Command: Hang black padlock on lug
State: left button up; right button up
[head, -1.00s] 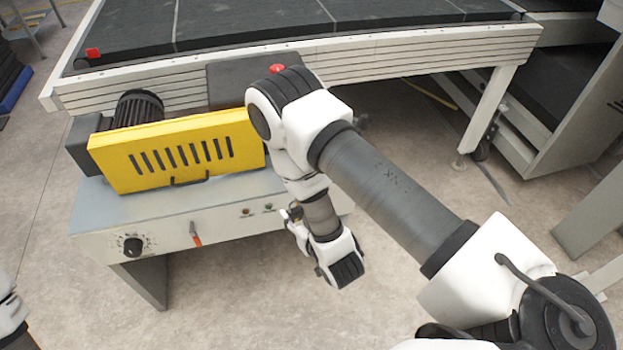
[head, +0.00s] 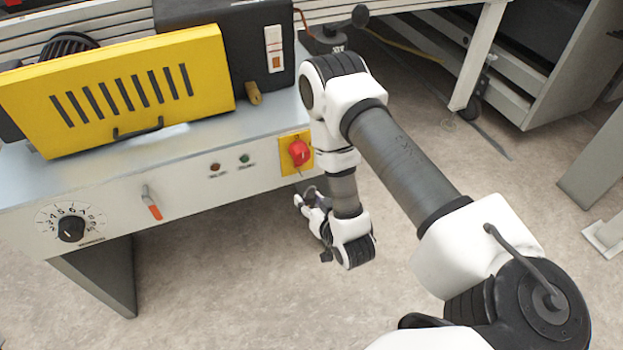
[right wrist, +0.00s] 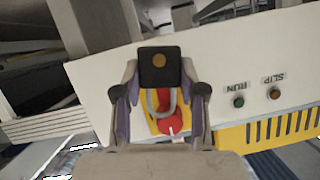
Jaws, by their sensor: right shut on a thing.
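The black padlock (right wrist: 159,66) is between the fingertips of my right gripper (right wrist: 160,85) in the right wrist view. Its grey shackle (right wrist: 150,103) shows between the fingers, in front of the red rotary switch (right wrist: 170,124) in that picture. I cannot tell whether they touch. In the head view the red switch (head: 299,152) sits on a yellow plate (head: 286,142) at the right end of the machine's front panel. There my right gripper (head: 308,200) is below the switch, and the padlock is too small to make out. The lug is not clearly distinguishable. My left gripper is not in view.
The grey front panel (head: 110,205) carries a dial (head: 70,228), an orange-tipped lever (head: 152,205) and two small indicator lamps (head: 229,162). A yellow slotted guard (head: 120,95) stands above it. The floor (head: 240,285) before the panel is clear.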

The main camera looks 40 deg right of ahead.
aim_at(294, 180)
jog(key=shift+w+d+f+b, duration=0.1)
jog(key=shift+w+d+b, duration=0.2)
jog(key=shift+w, duration=0.7)
jog(key=shift+w+d+f+b, duration=0.15)
jog(key=shift+w+b, duration=0.1)
jog(key=shift+w, duration=0.7)
jog(key=shift+w+d+f+b, duration=0.1)
jog(key=shift+w+d+b, duration=0.2)
jog(key=shift+w, duration=0.7)
jog(key=shift+w+d+f+b, duration=0.1)
jog(key=shift+w+f+b, duration=0.2)
jog(key=shift+w+f, duration=0.35)
jog(key=shift+w+r, duration=0.1)
jog(key=o, duration=1.3)
jog(key=v, duration=1.2)
